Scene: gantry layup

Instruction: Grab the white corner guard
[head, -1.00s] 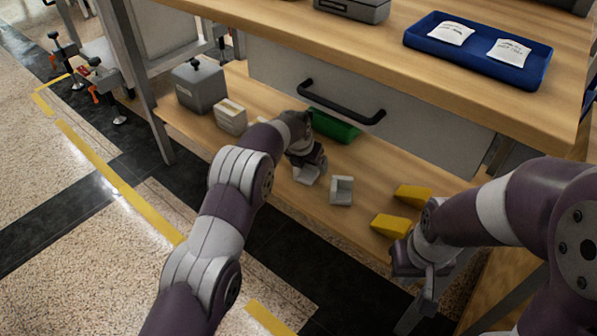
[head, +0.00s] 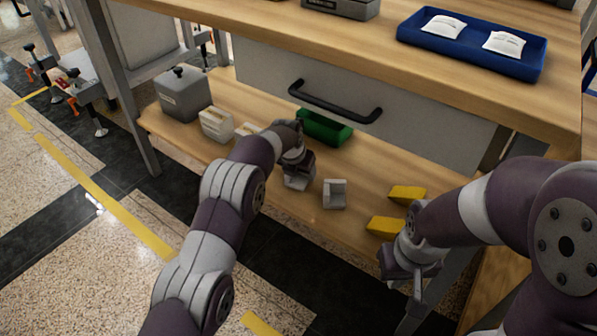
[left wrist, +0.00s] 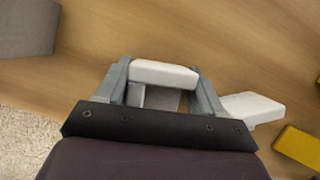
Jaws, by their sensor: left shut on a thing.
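My left gripper (head: 298,183) is low over the wooden lower shelf. In the left wrist view its two fingers (left wrist: 163,88) are closed on the sides of a white corner guard (left wrist: 165,74). In the head view the wrist mostly hides this held guard. A second white corner guard (head: 335,194) stands on the shelf just right of the gripper; it also shows in the left wrist view (left wrist: 252,108), beside the right finger. My right gripper (head: 412,275) hangs in front of the shelf at the right, away from both guards; its jaw opening is unclear.
Two yellow wedges (head: 407,194) lie right of the guards. A green bin (head: 325,128) stands behind the left gripper. Cream blocks (head: 216,124) and a grey box (head: 184,93) are at left. The drawer with a black handle (head: 335,103) overhangs the shelf.

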